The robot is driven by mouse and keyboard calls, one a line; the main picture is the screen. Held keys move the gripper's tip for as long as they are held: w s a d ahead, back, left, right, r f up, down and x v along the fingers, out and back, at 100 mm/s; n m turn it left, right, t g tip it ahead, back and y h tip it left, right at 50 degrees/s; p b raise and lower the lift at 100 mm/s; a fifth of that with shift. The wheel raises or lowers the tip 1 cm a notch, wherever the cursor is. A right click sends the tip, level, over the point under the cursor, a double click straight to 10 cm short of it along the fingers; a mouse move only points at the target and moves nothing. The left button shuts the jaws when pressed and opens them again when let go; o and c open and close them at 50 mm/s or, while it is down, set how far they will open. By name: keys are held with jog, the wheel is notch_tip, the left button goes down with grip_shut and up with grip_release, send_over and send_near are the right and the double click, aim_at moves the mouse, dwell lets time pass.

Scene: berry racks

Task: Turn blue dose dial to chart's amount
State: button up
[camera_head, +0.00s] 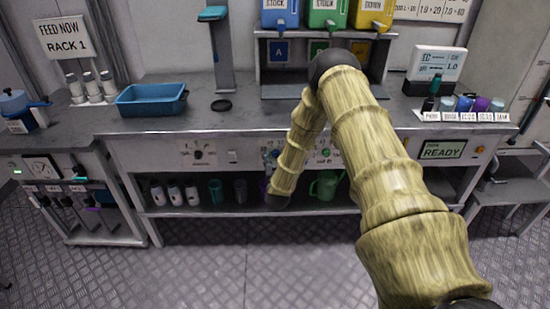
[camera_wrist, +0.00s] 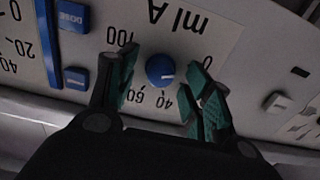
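The blue dose dial (camera_wrist: 160,71) is a round knob with a white pointer line, on a pale panel marked upside down with "ml A", 100, 60 and 40. Its pointer faces right in the wrist view. My gripper (camera_wrist: 166,62) is open, with one green-padded finger on each side of the dial; a gap shows at both sides. A white chart (camera_head: 435,9) with rows of numbers hangs at the top right, partly cut off and too small to read surely.
Two blue buttons, one marked DOSE (camera_wrist: 73,17), sit left of the dial; another scale lies beyond them. Blue, green and yellow stock tanks (camera_head: 327,12) stand above. A blue tray (camera_head: 151,110) and bottles are on the bench (camera_head: 240,124). Cups and a green jug (camera_head: 325,187) stand below.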

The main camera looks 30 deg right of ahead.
jog(key=c, duration=1)
jog(key=shift+m+b, duration=0.35)
jog(key=shift+m, duration=0.05)
jog(key=m+b, duration=0.3)
jog(key=m, duration=0.1)
jog(key=shift+d+f, duration=0.1)
jog(key=shift+f, duration=0.05)
jog(key=m+b, duration=0.3)
jog(key=m, duration=0.1)
jog(key=shift+m, duration=0.3)
jog(key=m+b, duration=0.4)
jog(key=m, duration=0.1)
jog(key=shift+s+d+f+b, duration=0.1)
jog(key=shift+d+b, duration=0.05)
jog(key=shift+b, duration=0.2)
jog(key=shift+m+b, duration=1.3)
jog(key=shift+m, duration=0.4)
